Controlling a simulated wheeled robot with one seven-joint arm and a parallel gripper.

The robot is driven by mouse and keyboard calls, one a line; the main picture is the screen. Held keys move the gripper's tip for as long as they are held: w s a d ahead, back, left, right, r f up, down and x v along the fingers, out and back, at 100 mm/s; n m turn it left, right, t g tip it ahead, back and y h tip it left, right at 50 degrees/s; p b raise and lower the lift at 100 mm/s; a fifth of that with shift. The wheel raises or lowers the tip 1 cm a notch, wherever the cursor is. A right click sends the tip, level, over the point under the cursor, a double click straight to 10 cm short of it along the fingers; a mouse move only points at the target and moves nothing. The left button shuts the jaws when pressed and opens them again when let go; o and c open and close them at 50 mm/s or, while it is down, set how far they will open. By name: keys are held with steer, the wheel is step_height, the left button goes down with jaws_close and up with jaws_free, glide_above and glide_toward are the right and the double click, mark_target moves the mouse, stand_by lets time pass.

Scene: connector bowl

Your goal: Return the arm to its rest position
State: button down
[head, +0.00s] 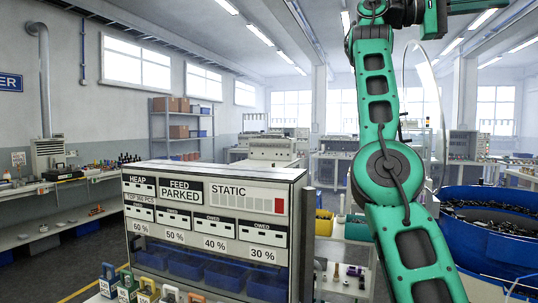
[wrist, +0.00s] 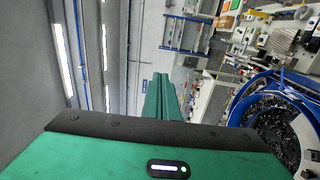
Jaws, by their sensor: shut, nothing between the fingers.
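My arm (head: 376,90) is green with black joints and rises along the right side of the head view. Its upper end bends to the right at the top edge, where it is partly cut off. In the wrist view my gripper (wrist: 161,82) shows as two green fingers held together, with nothing between them. They point out into open air, away from any surface. The green housing with a small status light fills the bottom of that view.
A cabinet (head: 215,190) with labelled panels and blue bins stands in front. A blue bowl (head: 475,245) full of small dark parts is at the right and shows in the wrist view (wrist: 290,85). Shelves (head: 182,125) and benches line the room. The upper middle is clear.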

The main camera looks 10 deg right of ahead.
steer(key=s+d+f+m+t+y, duration=0.1)
steer(key=s+d+f+t+y, duration=0.15)
steer(key=s+d+f, duration=0.65)
steer(key=s+d+f+m+t+y, duration=0.1)
steer(key=s+d+f+t+y, duration=0.15)
steer(key=s+d+f, duration=0.65)
steer(key=w+d+f+t+y, duration=0.1)
steer(key=d+f+t+y, duration=0.15)
steer(key=f, duration=0.75)
steer(key=d+f+t+y, duration=0.1)
steer(key=d+f+y, duration=0.25)
steer(key=f, duration=0.55)
steer(key=w+a+f+t+y, duration=0.1)
steer(key=w+a+f+y, duration=0.15)
steer(key=a+f, duration=0.65)
steer(key=w+a+f+t+y, duration=0.1)
steer(key=w+a+f, duration=0.3)
steer(key=a+f, duration=0.55)
steer(key=s+a+f+n, duration=0.1)
steer(key=s+a+f, duration=0.2)
steer(key=a+f, duration=0.5)
steer(key=s+a+f+n+y, duration=0.1)
steer(key=s+a+f, duration=0.2)
steer(key=a+f, duration=0.5)
steer(key=a, duration=0.7)
steer(key=shift+a+g, duration=0.35)
steer(key=shift+a, duration=0.05)
